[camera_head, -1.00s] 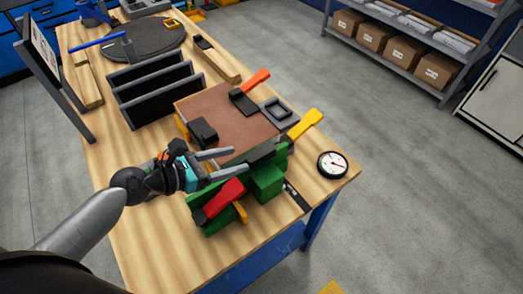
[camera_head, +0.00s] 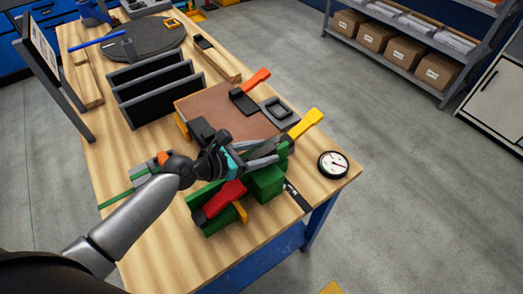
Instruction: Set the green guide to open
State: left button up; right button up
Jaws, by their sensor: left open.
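The green guide (camera_head: 267,183) is a green block assembly at the front of the bench, beside the brown panel (camera_head: 225,112). It carries a red handle (camera_head: 222,200) at its near left and a yellow handle (camera_head: 306,123) at its far right. My left gripper (camera_head: 277,153) is open over the top of the guide, with its fingers pointing right toward the base of the yellow handle. Whether the fingers touch the guide I cannot tell. My arm and gripper hide part of the guide and the panel's near edge. My right gripper is not in view.
A round dial gauge (camera_head: 333,164) sits at the bench's right corner. An orange handle (camera_head: 256,79) stands at the panel's far side. A black slotted rack (camera_head: 155,92) and a dark round disc (camera_head: 153,37) lie behind. A green rod (camera_head: 116,199) shows left of my arm.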

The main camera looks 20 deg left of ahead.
pick_arm(q)
grip_shut()
dwell(0.3)
dwell(1.0)
